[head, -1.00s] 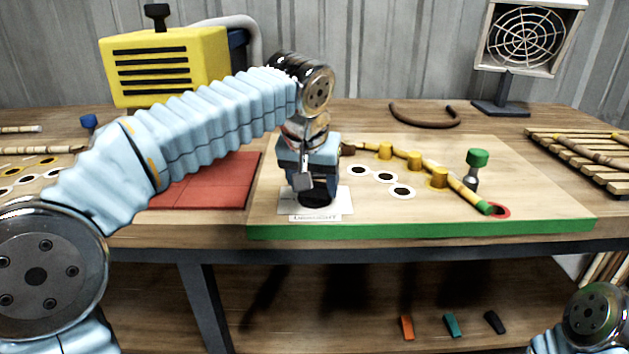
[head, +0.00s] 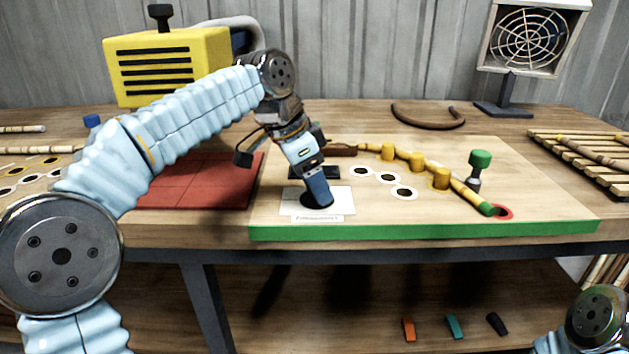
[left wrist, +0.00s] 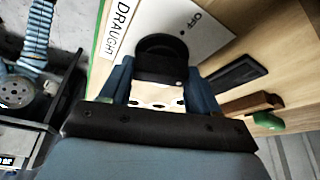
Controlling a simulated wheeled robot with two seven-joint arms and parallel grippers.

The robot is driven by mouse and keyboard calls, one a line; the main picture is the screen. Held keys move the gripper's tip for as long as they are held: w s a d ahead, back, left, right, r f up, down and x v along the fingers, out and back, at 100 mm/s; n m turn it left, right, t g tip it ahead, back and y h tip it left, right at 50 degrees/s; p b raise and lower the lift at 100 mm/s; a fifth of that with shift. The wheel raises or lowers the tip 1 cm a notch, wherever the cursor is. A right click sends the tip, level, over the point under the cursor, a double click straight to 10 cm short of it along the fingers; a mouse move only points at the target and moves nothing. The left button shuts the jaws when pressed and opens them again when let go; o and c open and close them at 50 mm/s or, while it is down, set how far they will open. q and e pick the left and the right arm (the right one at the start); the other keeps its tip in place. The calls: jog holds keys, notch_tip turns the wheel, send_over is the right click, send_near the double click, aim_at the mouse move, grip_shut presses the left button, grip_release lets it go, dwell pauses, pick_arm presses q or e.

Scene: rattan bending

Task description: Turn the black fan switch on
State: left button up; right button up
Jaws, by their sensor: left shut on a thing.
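The black fan switch is a round knob (left wrist: 160,58) on a white plate (left wrist: 212,28) in the left wrist view. The plate reads OFF, and a label beside it reads DRAUGHT. In the head view the plate (head: 342,201) lies at the board's front left. My left gripper (head: 317,196) points down onto the knob, one blue finger each side, shut on it; it also shows in the left wrist view (left wrist: 158,75). The fingers hide most of the knob in the head view. The fan (head: 528,38) stands at the back right. My right gripper is out of view.
The wooden board (head: 420,215) has a green front edge. A rattan pole (head: 462,190) runs past yellow pegs, near a green-topped clamp (head: 480,160). A red mat (head: 205,183) lies left. A yellow box (head: 168,65) stands behind my left arm.

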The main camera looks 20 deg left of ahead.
pick_arm(q)
jog(key=shift+w+a+m+g+h, duration=0.1)
jog(key=shift+m+g+h, duration=0.15)
jog(key=shift+m, duration=0.75)
jog(key=shift+w+m+g+h, duration=0.15)
jog(key=shift+m+g, duration=0.2)
jog(key=shift+m, duration=0.65)
jog(key=shift+s, duration=0.1)
jog(key=o, duration=1.1)
jog(key=shift+c, duration=0.2)
